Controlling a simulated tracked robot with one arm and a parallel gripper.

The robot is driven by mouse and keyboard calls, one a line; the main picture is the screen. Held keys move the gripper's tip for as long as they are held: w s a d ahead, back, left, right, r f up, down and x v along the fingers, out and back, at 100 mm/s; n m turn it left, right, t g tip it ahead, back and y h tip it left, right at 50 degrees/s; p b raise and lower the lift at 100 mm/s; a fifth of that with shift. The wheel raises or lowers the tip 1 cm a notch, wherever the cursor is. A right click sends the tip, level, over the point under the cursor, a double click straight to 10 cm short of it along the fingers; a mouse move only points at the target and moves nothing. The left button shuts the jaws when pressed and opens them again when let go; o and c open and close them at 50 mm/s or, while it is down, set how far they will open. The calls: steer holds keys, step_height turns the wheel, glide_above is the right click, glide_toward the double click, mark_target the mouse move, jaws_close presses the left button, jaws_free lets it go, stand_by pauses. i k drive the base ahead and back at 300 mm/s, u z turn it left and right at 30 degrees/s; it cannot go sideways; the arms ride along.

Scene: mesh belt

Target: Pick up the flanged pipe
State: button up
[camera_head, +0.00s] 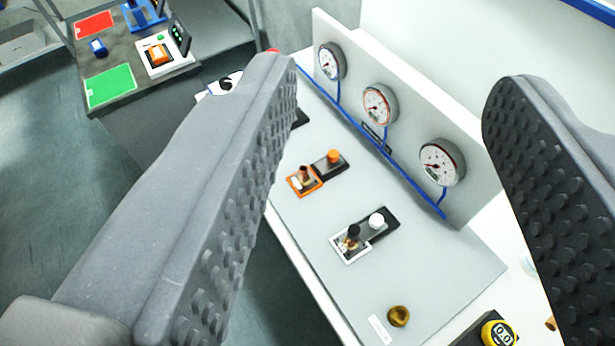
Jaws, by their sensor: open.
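My gripper (395,180) is open, with one large grey studded finger at the left and one at the right of the view. No object is between its fingers at close range. I cannot make out a flanged pipe for sure. A small brass-coloured round piece (398,316) sits at the near end of the grey panel, well beyond the fingers; I cannot tell what it is. The left finger hides part of the panel, and the right finger hides what is behind it.
The grey panel (455,265) carries an orange-framed valve (304,180) and a white-framed valve (351,243). Three gauges (379,104) hang on a white upright board. A yellow-black dial (498,331) is at the bottom right. A table (128,50) with red and green squares stands at the upper left.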

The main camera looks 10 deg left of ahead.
mark_target(304, 181)
steer(key=z, duration=1.4)
steer(key=k, duration=0.9)
steer(key=u, duration=0.75)
steer(key=i, duration=1.15)
